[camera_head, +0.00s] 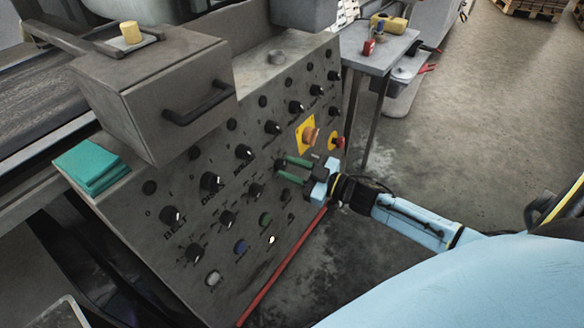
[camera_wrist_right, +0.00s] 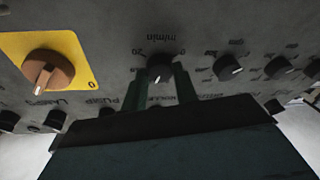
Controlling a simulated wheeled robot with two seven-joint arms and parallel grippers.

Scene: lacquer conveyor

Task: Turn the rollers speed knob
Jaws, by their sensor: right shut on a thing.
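The grey control panel (camera_head: 225,190) carries rows of black knobs. My right gripper (camera_head: 283,169) reaches it from the right, with its two green fingers against the panel. In the right wrist view, the fingers (camera_wrist_right: 160,80) stand on either side of a black knob (camera_wrist_right: 160,66) and are shut on it. Upside-down print reading "m/min" and "20" is beside this knob, and part of a label like "ROLLE" shows by the fingers. In the head view the fingers mostly hide this knob. My left gripper is not in view.
A yellow plate with an orange rotary switch (camera_head: 309,136) and a red button (camera_head: 337,142) are close to the right gripper. A box with a black handle (camera_head: 198,103) juts out above the panel. Teal cloths (camera_head: 92,165) lie at left. A side table (camera_head: 372,52) stands behind.

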